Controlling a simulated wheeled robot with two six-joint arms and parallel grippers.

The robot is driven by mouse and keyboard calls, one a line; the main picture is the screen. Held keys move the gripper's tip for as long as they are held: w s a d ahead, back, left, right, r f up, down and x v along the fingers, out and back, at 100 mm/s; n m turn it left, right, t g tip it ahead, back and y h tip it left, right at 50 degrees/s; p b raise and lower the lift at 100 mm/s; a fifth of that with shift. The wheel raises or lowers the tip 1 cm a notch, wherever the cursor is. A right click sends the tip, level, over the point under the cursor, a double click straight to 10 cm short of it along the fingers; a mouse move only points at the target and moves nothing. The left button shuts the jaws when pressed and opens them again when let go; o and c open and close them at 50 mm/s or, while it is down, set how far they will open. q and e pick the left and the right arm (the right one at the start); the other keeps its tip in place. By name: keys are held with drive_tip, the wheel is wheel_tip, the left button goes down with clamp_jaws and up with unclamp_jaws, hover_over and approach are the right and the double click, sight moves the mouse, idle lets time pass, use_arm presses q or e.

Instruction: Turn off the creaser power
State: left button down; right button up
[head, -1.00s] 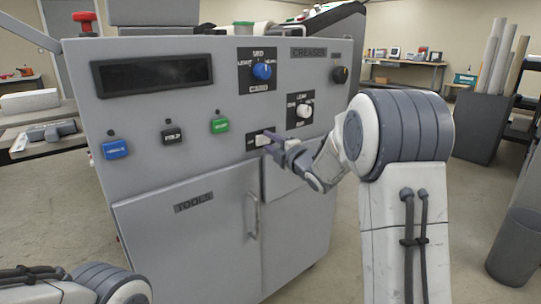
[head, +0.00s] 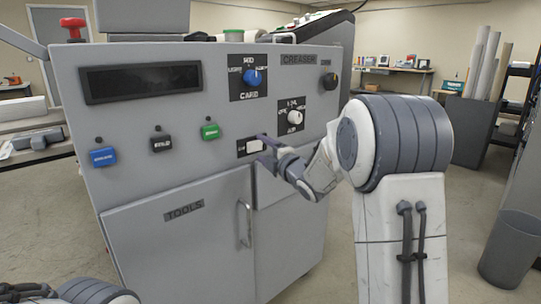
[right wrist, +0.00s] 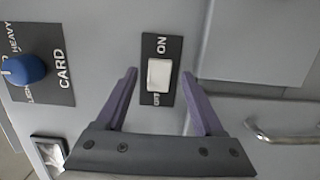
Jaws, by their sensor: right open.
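The creaser power switch is a white rocker (head: 254,146) on a black plate low on the creaser's grey front panel. In the right wrist view the rocker (right wrist: 159,75) shows whole, with ON printed at one end of its plate and a partly hidden label at the other. I cannot tell which way it is pressed. My right gripper (head: 265,146) is open and empty at the switch, partly overlapping its plate in the head view. In the right wrist view its purple fingers stand on either side of the rocker, and contact is not visible. My left gripper is out of view.
A blue CARD knob (head: 252,77), a white knob (head: 295,117) and a dark knob (head: 330,81) sit above. Green (head: 210,131), black (head: 161,143) and blue (head: 103,156) buttons are to the left. A cabinet door handle (head: 244,223) juts out below.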

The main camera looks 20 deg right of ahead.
drive_tip(key=s+d, duration=0.1)
drive_tip(key=s, duration=0.8)
drive_tip(key=shift+s+d+p, duration=0.2)
drive_tip(key=shift+d+p, duration=0.1)
drive_tip(key=shift+p, duration=0.05)
drive_tip(key=s+a+f+m+g+h, duration=0.1)
drive_tip(key=s+a+f+m+g, duration=0.35)
drive_tip(key=a, duration=0.25)
drive_tip(key=s+a+f+m+g, duration=0.3)
drive_tip(key=a+f, duration=0.2)
drive_tip(key=a, duration=0.2)
drive_tip(key=s+a+f+m+g, duration=0.2)
drive_tip(key=s+a+f+g, duration=0.1)
drive_tip(key=s, duration=0.6)
drive_tip(key=s+a+f+m+g+h, duration=0.1)
drive_tip(key=s+a+f+g, duration=0.15)
drive_tip(key=s, duration=0.55)
drive_tip(key=s+a+f+m+g, duration=0.2)
drive_tip(key=s+a+g, duration=0.15)
drive_tip(key=s, duration=0.55)
wheel_tip(320, 180, up, 32)
drive_tip(key=s+d+g+p, duration=0.1)
drive_tip(key=p, duration=3.1)
drive_tip(key=shift+s, duration=0.2)
